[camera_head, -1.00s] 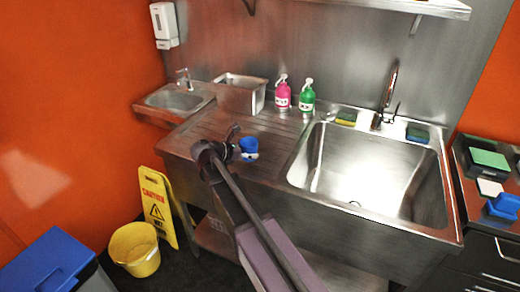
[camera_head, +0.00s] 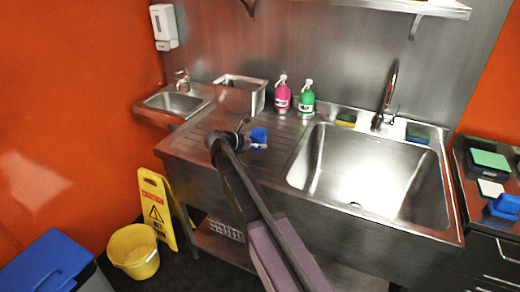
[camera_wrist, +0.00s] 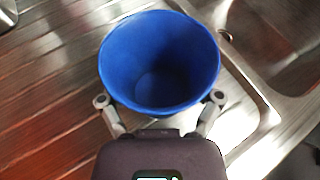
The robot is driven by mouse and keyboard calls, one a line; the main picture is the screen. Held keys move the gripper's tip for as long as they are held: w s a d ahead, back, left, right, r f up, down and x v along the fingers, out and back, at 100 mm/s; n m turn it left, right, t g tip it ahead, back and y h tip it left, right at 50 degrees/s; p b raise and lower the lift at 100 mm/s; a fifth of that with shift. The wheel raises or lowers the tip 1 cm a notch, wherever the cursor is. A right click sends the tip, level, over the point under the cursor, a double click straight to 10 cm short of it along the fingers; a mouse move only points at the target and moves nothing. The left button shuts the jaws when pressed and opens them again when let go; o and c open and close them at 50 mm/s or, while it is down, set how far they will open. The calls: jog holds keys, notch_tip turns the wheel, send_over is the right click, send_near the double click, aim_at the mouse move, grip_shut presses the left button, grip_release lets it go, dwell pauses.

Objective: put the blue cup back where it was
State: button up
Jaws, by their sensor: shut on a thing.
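The blue cup (camera_head: 259,136) is at the end of my arm over the ribbed drainboard (camera_head: 205,141), left of the big sink. In the wrist view the cup (camera_wrist: 160,62) is upright with its open mouth toward the camera and looks empty. My gripper (camera_wrist: 160,103) is shut on the cup, with one finger on each side of it. In the head view my gripper (camera_head: 258,147) shows as a small pale shape at the cup's lower part. I cannot tell whether the cup's base touches the drainboard.
A pink bottle (camera_head: 282,96) and a green bottle (camera_head: 306,101) stand behind the cup. A steel container (camera_head: 241,94) stands at the back left. The big sink (camera_head: 365,175) lies to the right. The drainboard left of the cup is clear.

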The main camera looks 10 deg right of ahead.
aim_at(260, 155)
jog(key=shift+w+d+f+b, duration=0.15)
jog(key=shift+w+f+b, duration=0.05)
jog(key=shift+f+b, duration=0.3)
jog(key=shift+w+d+f+b, duration=0.15)
jog(key=shift+w+f+b, duration=0.05)
jog(key=shift+f+b, duration=1.1)
jog(key=shift+f, duration=0.2)
jog(key=o, duration=1)
jog(key=shift+o, duration=0.2)
jog(key=shift+r, duration=0.2)
jog(key=shift+r, duration=0.1)
jog(key=p+v, duration=0.4)
jog(key=v, duration=0.8)
jog(key=shift+p, duration=0.3)
